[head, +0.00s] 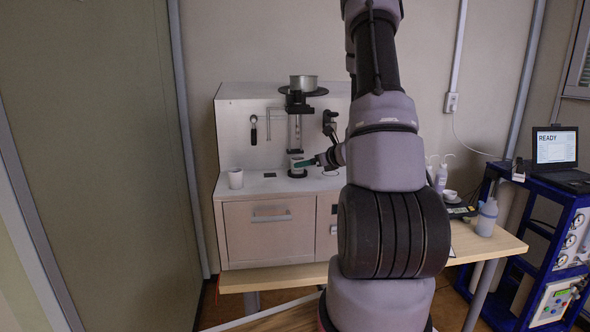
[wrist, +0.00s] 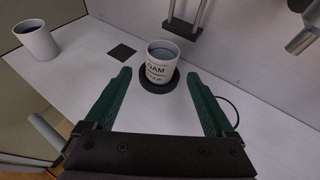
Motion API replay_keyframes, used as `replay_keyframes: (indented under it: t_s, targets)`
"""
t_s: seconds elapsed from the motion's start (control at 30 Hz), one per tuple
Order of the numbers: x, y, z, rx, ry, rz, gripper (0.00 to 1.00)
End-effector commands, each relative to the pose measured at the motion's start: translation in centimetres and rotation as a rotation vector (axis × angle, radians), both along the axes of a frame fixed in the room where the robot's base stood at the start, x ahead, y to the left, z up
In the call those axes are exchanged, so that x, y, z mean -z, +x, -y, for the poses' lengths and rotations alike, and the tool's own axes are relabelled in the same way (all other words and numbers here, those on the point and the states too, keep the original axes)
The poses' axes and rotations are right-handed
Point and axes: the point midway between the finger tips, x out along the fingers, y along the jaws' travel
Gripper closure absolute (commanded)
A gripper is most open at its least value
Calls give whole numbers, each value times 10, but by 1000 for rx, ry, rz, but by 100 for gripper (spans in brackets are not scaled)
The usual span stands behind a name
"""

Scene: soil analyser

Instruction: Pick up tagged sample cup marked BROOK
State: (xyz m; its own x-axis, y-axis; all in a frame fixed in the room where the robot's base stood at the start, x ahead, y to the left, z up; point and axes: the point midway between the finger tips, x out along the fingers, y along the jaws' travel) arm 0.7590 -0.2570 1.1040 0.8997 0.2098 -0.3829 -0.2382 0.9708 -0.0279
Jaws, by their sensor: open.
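In the head view the cup (head: 296,160) is small, on the analyser's stand. My gripper (wrist: 158,76) has two green fingers, spread apart and empty. The cup is ahead of and roughly centred between the fingertips. In the head view the gripper (head: 306,163) reaches the cup from the right.
Another white cup (wrist: 36,40) stands to the left, also in the head view (head: 235,178). A dark square (wrist: 121,52) lies between the cups. A metal frame (wrist: 183,18) rises behind the labelled cup. A metal pot (head: 303,82) sits above. Bottles (head: 487,218) stand right.

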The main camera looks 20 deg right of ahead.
Motion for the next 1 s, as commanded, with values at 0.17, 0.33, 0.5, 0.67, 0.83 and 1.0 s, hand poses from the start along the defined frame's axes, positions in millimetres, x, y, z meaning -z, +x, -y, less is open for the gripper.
replay_keyframes:
  t_s: [0.17, 0.33, 0.5, 0.67, 0.83, 1.0]
  targets:
    - [7, 18, -5, -3, -1, 0, 11]
    - [11, 33, -7, -4, 0, 1, 11]
    - [19, 58, -12, -4, -1, -1, 11]
    - [23, 69, -14, -2, 0, 0, 11]
    - [23, 69, -14, -2, 0, 0, 11]
    - [23, 69, -14, -3, -1, 0, 57]
